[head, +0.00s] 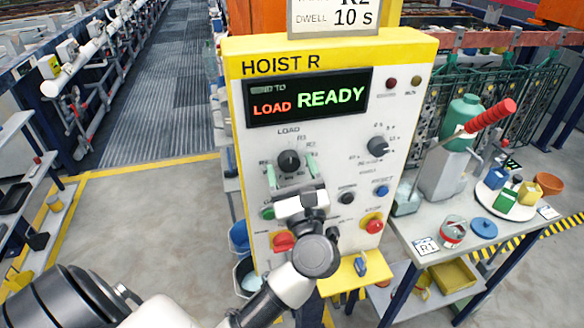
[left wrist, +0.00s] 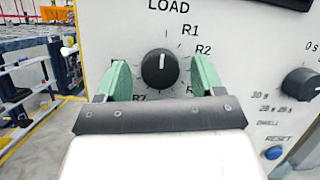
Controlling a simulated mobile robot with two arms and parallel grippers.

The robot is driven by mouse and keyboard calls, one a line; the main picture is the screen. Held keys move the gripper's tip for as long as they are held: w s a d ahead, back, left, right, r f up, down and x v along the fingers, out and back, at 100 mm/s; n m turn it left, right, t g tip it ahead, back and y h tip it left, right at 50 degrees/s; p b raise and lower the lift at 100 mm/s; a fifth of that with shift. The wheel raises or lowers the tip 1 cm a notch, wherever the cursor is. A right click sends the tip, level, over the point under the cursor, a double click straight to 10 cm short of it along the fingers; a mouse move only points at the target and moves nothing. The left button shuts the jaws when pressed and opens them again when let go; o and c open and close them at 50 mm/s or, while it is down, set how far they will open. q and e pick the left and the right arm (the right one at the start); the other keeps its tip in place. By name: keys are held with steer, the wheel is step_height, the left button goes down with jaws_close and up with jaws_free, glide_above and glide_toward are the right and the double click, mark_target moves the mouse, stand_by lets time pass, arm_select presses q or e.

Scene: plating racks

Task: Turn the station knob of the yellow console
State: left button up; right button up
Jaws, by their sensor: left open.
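The yellow console (head: 330,50) has a white front panel labelled HOIST R, with a display reading LOAD and READY. The black station knob (head: 289,160) sits under the word LOAD, with station labels such as R1 and R2 around it. In the left wrist view the knob (left wrist: 160,68) has its white pointer line straight up toward LOAD. My left gripper (head: 292,171) is open, with its green fingertips on either side of the knob. In the left wrist view gaps show between the knob and both fingers. Contact is not visible. My right gripper is not in view.
A second black knob (head: 377,146) marked DWELL is to the right. A bench (head: 425,232) with a red-handled tool (head: 490,115) stands close on the right. Floor at left is clear.

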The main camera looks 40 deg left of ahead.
arm_select(q)
steer(key=shift+c, duration=0.5)
steer(key=c, duration=0.8)
steer(key=shift+m, duration=0.4)
steer(key=shift+s+r+m+t+h+p, duration=0.15)
steer(key=shift+m+t+h+p, duration=0.4)
steer(key=shift+m+p, duration=0.5)
steer(key=m+t+h+p, duration=0.1)
steer(key=m+h+p, duration=0.1)
steer(key=m+p, duration=0.2)
steer(key=m+t+h+p, duration=0.1)
steer(key=m+h+p, duration=0.1)
steer(key=m+p, duration=0.2)
steer(key=shift+a+r+m, duration=0.1)
steer(key=shift+r+m, duration=0.1)
steer(key=shift+m, duration=0.75)
steer(key=shift+m+h+p, duration=0.55)
steer(key=shift+m+p, duration=0.2)
steer(key=shift+m, duration=0.05)
steer(key=shift+f+m+p, duration=0.2)
steer(key=shift+m+p, duration=0.3)
steer(key=shift+m, duration=0.4)
steer(key=shift+h, duration=0.4)
